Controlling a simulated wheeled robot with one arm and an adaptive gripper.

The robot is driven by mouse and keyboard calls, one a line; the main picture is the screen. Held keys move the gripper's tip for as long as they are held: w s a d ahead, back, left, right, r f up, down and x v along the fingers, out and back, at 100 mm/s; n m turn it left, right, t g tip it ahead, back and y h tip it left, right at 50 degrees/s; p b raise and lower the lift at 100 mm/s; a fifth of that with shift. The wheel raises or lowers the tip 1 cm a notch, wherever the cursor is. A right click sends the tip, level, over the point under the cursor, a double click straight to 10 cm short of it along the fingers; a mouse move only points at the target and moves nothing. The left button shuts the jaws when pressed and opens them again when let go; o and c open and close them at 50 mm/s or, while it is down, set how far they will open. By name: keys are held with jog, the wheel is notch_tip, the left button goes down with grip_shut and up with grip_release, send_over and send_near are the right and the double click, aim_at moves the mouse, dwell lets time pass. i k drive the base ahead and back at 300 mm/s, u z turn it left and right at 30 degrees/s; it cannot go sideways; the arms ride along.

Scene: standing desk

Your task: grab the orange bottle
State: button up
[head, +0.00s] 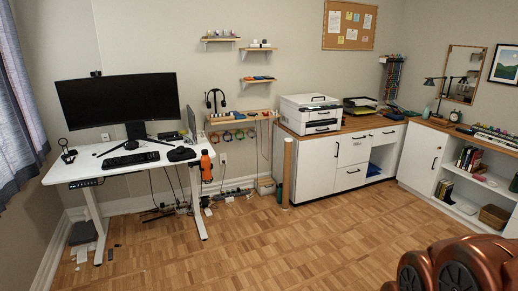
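The orange bottle (206,162) is small in the head view, left of centre. It is upright at the right end of the white standing desk (95,169), just beyond the tabletop edge. Its lower part looks dark; I cannot tell whether that is a holder or part of the bottle. My gripper does not show; only copper-coloured parts, which look like my own arm, fill the bottom right corner, far from the bottle.
A monitor (118,101), keyboard (131,160) and laptop (191,124) stand on the desk. Cables (178,207) lie beneath it. A cardboard tube (287,174) stands by the white cabinets (334,164). The wooden floor (260,250) in front is clear.

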aim_at(206, 175)
jog(key=u, duration=0.05)
jog(key=i, duration=1.8)
jog(key=u, duration=1.25)
jog(key=i, duration=1.55)
jog(key=u, duration=0.75)
